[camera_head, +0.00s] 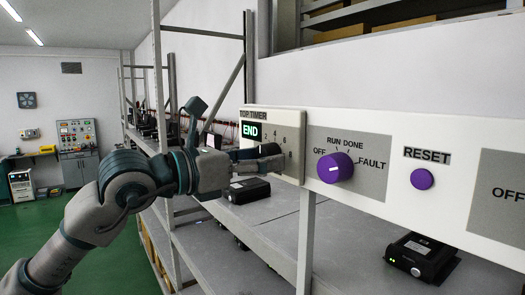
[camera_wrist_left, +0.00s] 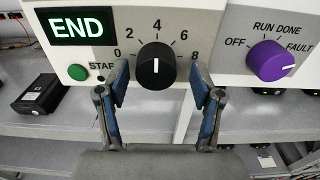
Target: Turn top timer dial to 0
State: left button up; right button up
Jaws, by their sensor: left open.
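The top timer panel (camera_head: 290,122) has a display (camera_head: 251,131) that reads END. Its black dial (camera_wrist_left: 156,66) is in the left wrist view, with a scale running from 0 at its left over the top to 8 at its right. My left gripper (camera_wrist_left: 160,85) is open, with one blue finger at each side of the dial's lower part. In the head view my left gripper (camera_head: 268,158) covers the dial. My right gripper is not in view.
A green start button (camera_wrist_left: 78,72) sits left of the dial. A purple knob (camera_head: 335,168) and a purple reset button (camera_head: 422,179) are to the right. Black devices (camera_head: 246,190) stand on the grey shelf (camera_head: 285,232) below. A rack post (camera_head: 305,240) stands under the panel.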

pick_arm(q)
jog(key=shift+w+a, duration=0.1)
jog(key=shift+a, duration=0.6)
jog(key=c, duration=0.8)
jog(key=shift+s, duration=0.2)
jog(key=c, duration=0.3)
jog(key=shift+d, duration=0.2)
jog(key=shift+c, duration=0.3)
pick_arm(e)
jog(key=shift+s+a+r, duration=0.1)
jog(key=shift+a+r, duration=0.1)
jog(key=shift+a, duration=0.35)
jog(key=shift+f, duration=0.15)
